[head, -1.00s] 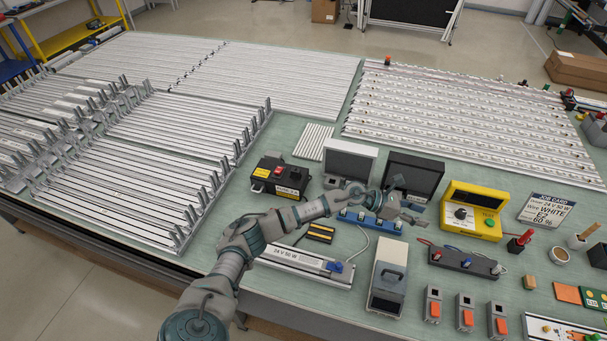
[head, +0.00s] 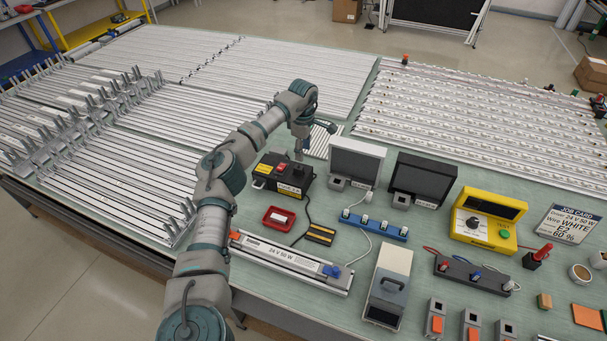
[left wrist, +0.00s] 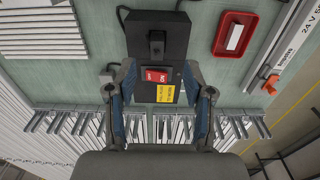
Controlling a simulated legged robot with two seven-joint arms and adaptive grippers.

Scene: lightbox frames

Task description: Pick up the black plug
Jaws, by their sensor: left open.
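A black box (head: 284,184) with a red switch and yellow labels stands on the bench in the head view. It is also in the middle of the left wrist view (left wrist: 174,33). A small black block that looks like the black plug (left wrist: 157,44) stands up from the box's top in that view. My left gripper (head: 300,150) is above the box, pointing down. Its two fingers (left wrist: 158,82) are apart and empty, seen on either side of the red switch. In the wrist view, the plug appears beyond the fingertips, not between them. My right gripper is not in view.
A red tray (head: 267,224) holding a white piece sits in front of the box. A black cord runs down to a black and yellow bar (head: 320,235). Grey monitor-like box (head: 357,160) stands to the right. Racks of metal strips (head: 130,165) lie left.

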